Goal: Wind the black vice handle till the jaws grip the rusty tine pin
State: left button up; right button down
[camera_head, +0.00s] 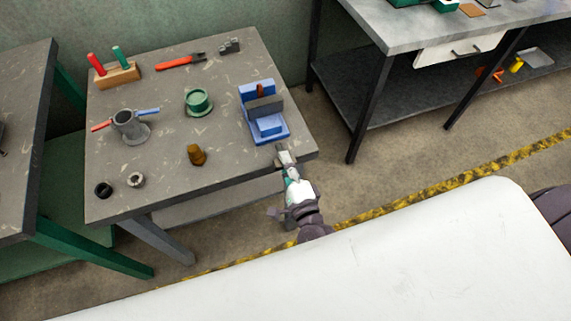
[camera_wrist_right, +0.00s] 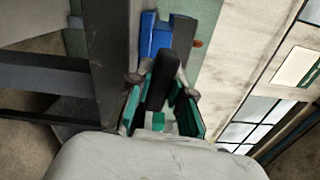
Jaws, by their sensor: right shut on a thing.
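The blue vice (camera_head: 253,98) stands at the right front part of the workbench, and part of it shows in the wrist view (camera_wrist_right: 154,36). The rusty tine pin (camera_head: 260,89) shows as a small upright red-brown piece at the vice's grey jaw. I cannot tell whether the jaws touch it. My right gripper (camera_head: 284,154) is at the vice's near end, by the bench edge. In the wrist view its green-lined fingers (camera_wrist_right: 160,100) are shut around the black vice handle (camera_wrist_right: 158,82). The handle is mostly hidden in the head view. My left gripper is not in view.
The workbench (camera_head: 230,150) also holds a green round piece (camera_head: 198,101), a brown piece (camera_head: 196,154), a grey pot-like holder (camera_head: 130,125), two small rings and red pliers (camera_head: 180,61). A grey table (camera_head: 400,25) stands right, across a floor gap.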

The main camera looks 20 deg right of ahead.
jog(key=m+b, duration=0.2)
jog(key=m, duration=0.3)
jog(key=shift+m+b, duration=0.3)
jog(key=shift+b, duration=0.1)
jog(key=m+b, duration=0.3)
jog(key=m, duration=0.3)
jog(key=m+b, duration=0.2)
jog(key=m, duration=0.2)
jog(key=shift+r+m+b, duration=0.1)
jog(key=shift+m+b, duration=0.9)
jog(key=shift+m, duration=0.9)
jog(key=c, duration=1.3)
grip_release()
jog(key=shift+w, duration=0.1)
